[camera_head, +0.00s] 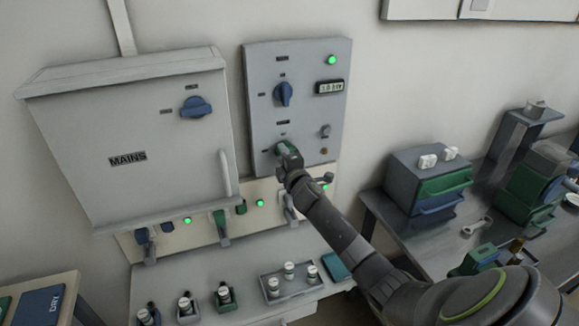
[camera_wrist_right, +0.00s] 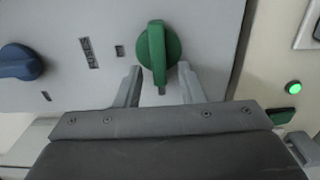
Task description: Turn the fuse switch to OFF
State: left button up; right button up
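A green rotary knob (camera_wrist_right: 158,53) sits on a grey panel, with a dark label (camera_wrist_right: 90,52) beside it whose text is hard to read. In the head view the knob (camera_head: 281,147) is mostly covered by my right gripper (camera_head: 287,153), low on the grey control panel (camera_head: 262,60). In the wrist view the right gripper (camera_wrist_right: 160,70) is open, one finger on each side of the knob's lower part, with small gaps showing. The knob's handle stands nearly upright in that view. My left gripper is not in view.
A blue knob (camera_head: 284,93) is above the green one, with a lit green lamp (camera_head: 332,60) and a small display (camera_head: 329,87). The MAINS box (camera_head: 130,150) juts out at left. Below are levers and a shelf with vials (camera_head: 290,270). A bench with drawers (camera_head: 440,185) stands right.

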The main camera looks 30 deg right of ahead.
jog(key=b+v, duration=0.2)
jog(key=v, duration=1.5)
jog(key=shift+s+b, duration=0.15)
jog(key=shift+b, duration=0.25)
jog(key=shift+d+f, duration=0.1)
